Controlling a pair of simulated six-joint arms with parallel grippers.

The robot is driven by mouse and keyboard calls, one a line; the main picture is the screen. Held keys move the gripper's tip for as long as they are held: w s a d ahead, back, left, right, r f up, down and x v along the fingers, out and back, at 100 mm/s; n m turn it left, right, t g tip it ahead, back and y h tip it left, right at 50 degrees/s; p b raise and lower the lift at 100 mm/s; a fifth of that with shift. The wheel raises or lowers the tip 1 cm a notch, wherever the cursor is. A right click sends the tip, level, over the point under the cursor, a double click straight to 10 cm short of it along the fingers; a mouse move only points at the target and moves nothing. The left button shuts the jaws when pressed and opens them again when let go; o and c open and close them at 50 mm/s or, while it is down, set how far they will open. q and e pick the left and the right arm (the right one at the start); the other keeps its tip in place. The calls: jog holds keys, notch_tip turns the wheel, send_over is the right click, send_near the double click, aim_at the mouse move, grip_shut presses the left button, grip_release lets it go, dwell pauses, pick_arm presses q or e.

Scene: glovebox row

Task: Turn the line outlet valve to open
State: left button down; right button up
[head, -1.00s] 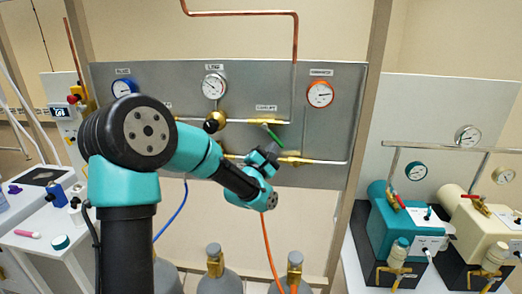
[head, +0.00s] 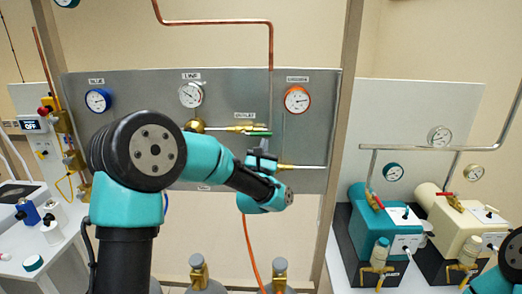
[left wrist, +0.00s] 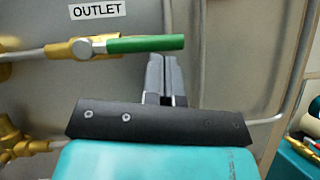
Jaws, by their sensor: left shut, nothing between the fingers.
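The line outlet valve has a green lever (head: 258,134) on a brass body, under the OUTLET label on the grey panel. In the left wrist view the green lever (left wrist: 146,44) lies almost level, in line with the pipe, pointing right from its brass body (left wrist: 84,49). My left gripper (head: 261,152) is just below the lever's free end. In the left wrist view its fingers (left wrist: 165,72) are together, with nothing between them. I cannot tell whether the fingertips touch the lever. My right gripper is not in view.
The panel (head: 120,150) carries a blue gauge (head: 98,100), a white line gauge (head: 191,94) and an orange gauge (head: 297,99). A lower pipe (head: 305,167) runs close to the gripper. Teal and cream pumps (head: 372,232) stand right. Gas cylinders stand below.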

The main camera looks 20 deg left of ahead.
pick_arm(q)
jog(key=shift+r, duration=0.3)
dwell(0.4)
jog(key=shift+d, duration=0.1)
jog(key=s+d+f, duration=0.2)
jog(key=s+f, duration=0.6)
jog(key=f, duration=0.1)
jog(key=shift+s+d+f, duration=0.25)
jog(key=shift+s+f, duration=0.1)
jog(key=shift+f, duration=0.05)
dwell(0.5)
